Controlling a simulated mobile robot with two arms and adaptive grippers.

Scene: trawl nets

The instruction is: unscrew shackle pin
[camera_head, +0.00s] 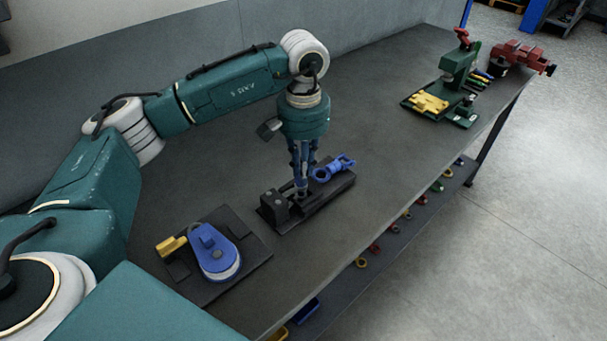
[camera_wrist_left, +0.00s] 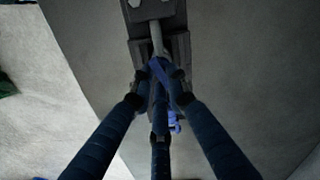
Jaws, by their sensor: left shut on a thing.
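My left gripper (camera_head: 300,188) points straight down over a black fixture (camera_head: 333,193) on the bench, its fingers closed together. In the left wrist view its blue fingers (camera_wrist_left: 158,90) are shut around a blue piece (camera_wrist_left: 160,70), which looks like the shackle pin's head; the fingers hide much of it. A grey rod (camera_wrist_left: 157,38) runs from there toward the fixture's dark block. A blue shackle part (camera_head: 334,168) with a ring-shaped end lies at the fixture's far right, beside the fingers. It shows partly behind the fingers in the wrist view (camera_wrist_left: 174,122). My right gripper is not in view.
A blue pulley block (camera_head: 214,252) with a yellow part (camera_head: 171,245) sits on a dark plate at the bench's front left. A green press (camera_head: 457,65) and a red vise (camera_head: 515,55) stand at the far end. The bench (camera_head: 385,150) between is clear.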

